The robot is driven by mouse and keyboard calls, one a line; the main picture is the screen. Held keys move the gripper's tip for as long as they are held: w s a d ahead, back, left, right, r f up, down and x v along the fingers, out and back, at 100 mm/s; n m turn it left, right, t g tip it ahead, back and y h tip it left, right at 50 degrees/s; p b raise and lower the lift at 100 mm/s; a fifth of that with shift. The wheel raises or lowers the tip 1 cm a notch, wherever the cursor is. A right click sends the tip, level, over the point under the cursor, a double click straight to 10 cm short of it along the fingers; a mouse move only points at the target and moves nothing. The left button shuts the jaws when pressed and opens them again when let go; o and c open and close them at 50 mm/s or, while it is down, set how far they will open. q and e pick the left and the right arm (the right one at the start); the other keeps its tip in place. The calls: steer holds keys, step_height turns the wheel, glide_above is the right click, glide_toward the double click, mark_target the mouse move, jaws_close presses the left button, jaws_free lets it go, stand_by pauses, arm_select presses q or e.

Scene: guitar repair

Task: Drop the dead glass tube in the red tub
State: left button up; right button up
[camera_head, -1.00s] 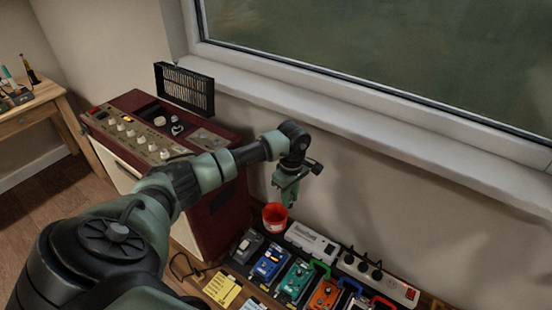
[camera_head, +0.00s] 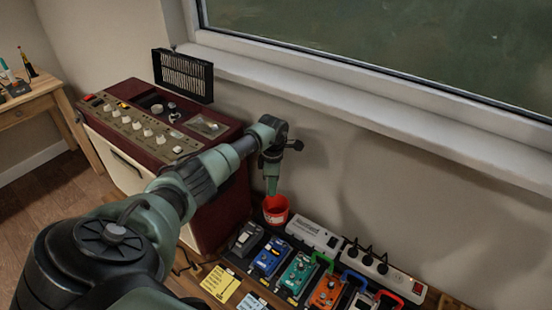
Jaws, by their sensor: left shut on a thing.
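The red tub (camera_head: 276,212) stands at the back left of the pedal board, close to the amplifier's side. My left gripper (camera_head: 271,188) points down right above the tub's mouth, with its fingertips at about the rim. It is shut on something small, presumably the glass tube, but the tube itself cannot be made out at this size. The inside of the tub is mostly hidden. My right gripper is not in view.
A dark red amplifier (camera_head: 160,128) with knobs stands left of the tub, a black grille (camera_head: 183,75) upright behind it. Several pedals (camera_head: 270,257), a white box (camera_head: 314,235) and a power strip (camera_head: 384,270) fill the board to the right. A window sill (camera_head: 350,110) runs behind.

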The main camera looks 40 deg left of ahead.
arm_select(q)
steer(key=shift+f, duration=0.45)
steer(key=o, duration=1.1)
steer(key=shift+c, duration=0.2)
step_height(320, 180, up, 8)
steer(key=shift+f+b, duration=0.1)
steer(key=shift+b, duration=0.25)
